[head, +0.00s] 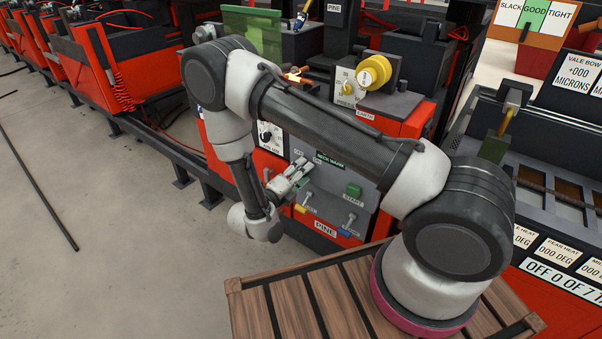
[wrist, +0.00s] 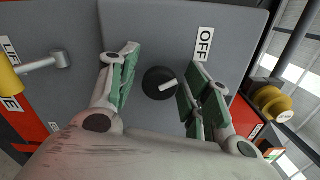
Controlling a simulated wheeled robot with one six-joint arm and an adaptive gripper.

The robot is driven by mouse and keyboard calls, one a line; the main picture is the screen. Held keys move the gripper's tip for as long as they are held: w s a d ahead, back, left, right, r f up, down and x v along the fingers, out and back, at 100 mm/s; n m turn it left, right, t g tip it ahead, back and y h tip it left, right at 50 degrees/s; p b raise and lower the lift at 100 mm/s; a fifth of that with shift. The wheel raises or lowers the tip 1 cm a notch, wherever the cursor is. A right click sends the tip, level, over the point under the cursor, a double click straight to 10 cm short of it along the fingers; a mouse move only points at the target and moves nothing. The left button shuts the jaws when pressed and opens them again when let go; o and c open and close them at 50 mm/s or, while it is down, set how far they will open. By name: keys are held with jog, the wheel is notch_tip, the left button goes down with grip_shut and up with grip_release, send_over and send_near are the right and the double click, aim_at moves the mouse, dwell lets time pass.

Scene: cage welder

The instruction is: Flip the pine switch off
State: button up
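A black rotary knob (wrist: 160,83) with a white pointer sits on a grey panel in the wrist view. Its pointer aims right and slightly up. An OFF label (wrist: 205,44) is above and to the right of the knob. My gripper (wrist: 164,65) is open, with its green-padded fingers on either side of the knob and a gap visible at the left finger. The right finger is close to the pointer's tip; I cannot tell if they touch.
A yellow-handled lever (head: 303,208) and a blue-handled lever (head: 348,224) stick out below my gripper. A green START button (head: 354,190) is to its right. A round dial (head: 266,132) is to its left. Open floor lies at the far left.

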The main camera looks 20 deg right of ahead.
jog(key=v, duration=1.2)
dwell(0.3)
